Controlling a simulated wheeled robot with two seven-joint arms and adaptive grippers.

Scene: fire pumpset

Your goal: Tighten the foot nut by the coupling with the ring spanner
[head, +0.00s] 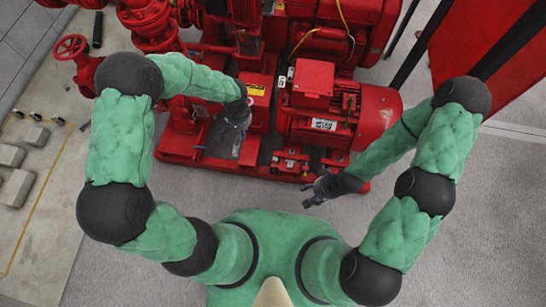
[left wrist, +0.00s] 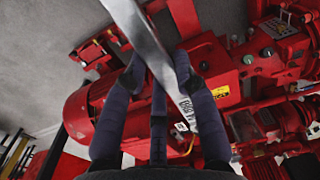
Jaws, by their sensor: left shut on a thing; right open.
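My left gripper (head: 232,125) is over the red pumpset base, left of the red motor (head: 340,115). In the left wrist view its dark fingers (left wrist: 158,75) are shut on the ring spanner, a long flat silver bar (left wrist: 150,38) running slantwise between them. The spanner's ring ends cannot be made out. My right gripper (head: 318,190) is open and empty, just in front of the base's front edge. The foot nut by the coupling cannot be picked out; my left gripper and arm cover part of that area.
The red base frame (head: 225,165) runs along the pumpset's front. A red handwheel (head: 70,47) and pipework stand at the left. Grey blocks (head: 16,187) lie on the left floor. A red panel (head: 490,45) stands at the right. The grey floor (head: 450,230) in front is clear.

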